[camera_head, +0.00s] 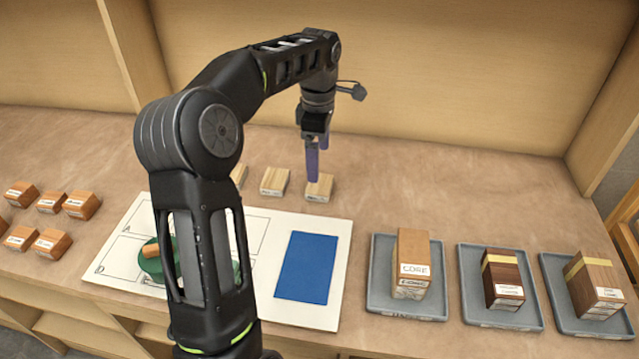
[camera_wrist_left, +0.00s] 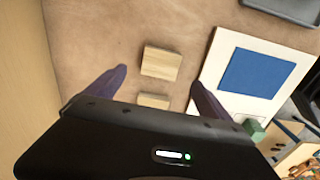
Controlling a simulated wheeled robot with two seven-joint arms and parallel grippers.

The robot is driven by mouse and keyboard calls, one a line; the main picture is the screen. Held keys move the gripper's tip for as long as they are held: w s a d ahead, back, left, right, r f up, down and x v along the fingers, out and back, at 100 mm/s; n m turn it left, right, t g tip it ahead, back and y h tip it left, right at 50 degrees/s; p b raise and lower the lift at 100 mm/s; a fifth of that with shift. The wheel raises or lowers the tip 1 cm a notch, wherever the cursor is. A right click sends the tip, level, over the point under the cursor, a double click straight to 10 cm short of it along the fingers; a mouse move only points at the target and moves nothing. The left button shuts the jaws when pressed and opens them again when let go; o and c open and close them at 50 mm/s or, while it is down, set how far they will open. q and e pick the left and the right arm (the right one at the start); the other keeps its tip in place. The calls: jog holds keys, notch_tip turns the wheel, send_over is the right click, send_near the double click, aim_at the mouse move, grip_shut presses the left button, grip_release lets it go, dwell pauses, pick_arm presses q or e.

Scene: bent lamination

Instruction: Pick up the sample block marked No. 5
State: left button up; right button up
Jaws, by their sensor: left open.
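Small pale wooden blocks stand in a row behind the white board: a right one (camera_head: 319,187), a middle one (camera_head: 275,181) and a left one (camera_head: 238,176) partly hidden by my arm. Their labels are too small to read, so I cannot tell which is No. 5. My left gripper (camera_head: 318,163) is open and empty, pointing down above the right block. In the left wrist view the fingers (camera_wrist_left: 158,78) are spread apart, with the right block (camera_wrist_left: 160,64) between and beyond the tips and the middle block (camera_wrist_left: 154,101) closer to the wrist.
The white board (camera_head: 339,245) carries a blue sheet (camera_head: 308,267) and a green object (camera_head: 151,262). Several reddish blocks (camera_head: 82,205) sit at the left. Three grey trays (camera_head: 379,255) with labelled wood stacks stand at the right. A back panel (camera_head: 440,75) rises behind the table.

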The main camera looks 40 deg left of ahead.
aim_at(319, 184)
pick_arm(q)
jog(key=shift+f, duration=1.35)
jog(key=shift+d+f+p, duration=0.1)
jog(key=shift+f+p, duration=0.55)
jog(key=shift+f, duration=1.95)
jog(key=c, duration=1.5)
jog(key=shift+o, duration=0.2)
jog(key=shift+r, duration=0.1)
notch_tip(319, 184, up, 10)
jog(key=shift+b, duration=0.4)
